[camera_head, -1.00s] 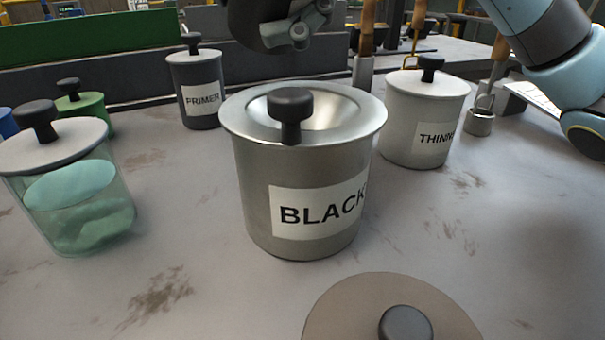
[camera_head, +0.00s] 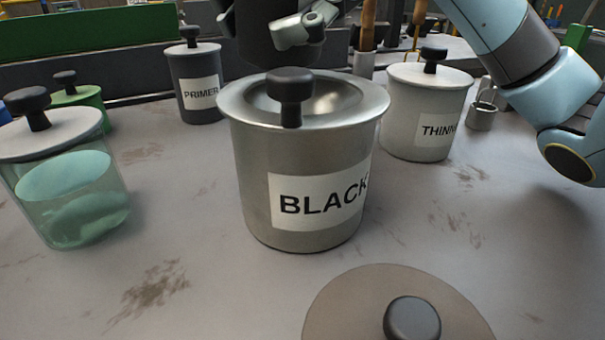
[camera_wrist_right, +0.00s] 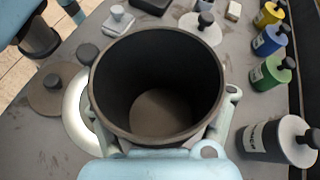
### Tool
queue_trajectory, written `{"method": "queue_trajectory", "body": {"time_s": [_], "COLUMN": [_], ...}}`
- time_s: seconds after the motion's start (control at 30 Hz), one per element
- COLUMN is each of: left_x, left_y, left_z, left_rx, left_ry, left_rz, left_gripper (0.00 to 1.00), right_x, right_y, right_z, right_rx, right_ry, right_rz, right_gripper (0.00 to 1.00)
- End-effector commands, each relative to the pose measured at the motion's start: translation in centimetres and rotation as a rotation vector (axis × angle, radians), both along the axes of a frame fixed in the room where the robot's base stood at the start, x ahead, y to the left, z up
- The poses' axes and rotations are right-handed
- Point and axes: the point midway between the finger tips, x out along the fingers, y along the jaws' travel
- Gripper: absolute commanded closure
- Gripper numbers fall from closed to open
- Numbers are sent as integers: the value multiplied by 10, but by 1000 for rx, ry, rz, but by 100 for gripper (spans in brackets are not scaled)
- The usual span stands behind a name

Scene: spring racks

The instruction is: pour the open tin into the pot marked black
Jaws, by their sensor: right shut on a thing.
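The pot marked BLACK (camera_head: 255,185) is a metal vessel in the middle of the table in the head view. A black knob (camera_head: 290,90) stands over its shiny, dished top. My right gripper (camera_head: 305,25) is shut on the open tin (camera_head: 265,40), a dark grey cylinder held just behind and above the pot. The wrist view shows the tin's round rim (camera_wrist_right: 102,95) and dark inside, with a brownish bottom. I cannot tell how full it is. Part of the pot's pale rim (camera_wrist_right: 75,112) shows beside the tin there. My left gripper is not in view.
A tan disc with a dark knob (camera_head: 335,300) is at the front. A glass jar with teal contents (camera_head: 75,205) stands left. The PRIMER can (camera_head: 200,95) is behind left, the THINNER can (camera_head: 425,110) behind right. The front right table is clear.

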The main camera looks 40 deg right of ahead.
Motion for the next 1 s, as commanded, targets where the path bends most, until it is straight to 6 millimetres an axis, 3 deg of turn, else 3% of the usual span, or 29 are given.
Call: {"method": "queue_trajectory", "body": {"time_s": [0.37,1.0], "left_x": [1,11], "left_y": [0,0], "left_z": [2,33], "left_rx": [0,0], "left_ry": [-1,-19], "left_rz": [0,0], "left_gripper": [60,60], "right_x": [-1,-1], "right_y": [0,0], "right_z": [3,46], "right_rx": [7,42], "right_ry": [22,182], "right_rz": [1,0], "right_gripper": [79,79]}}
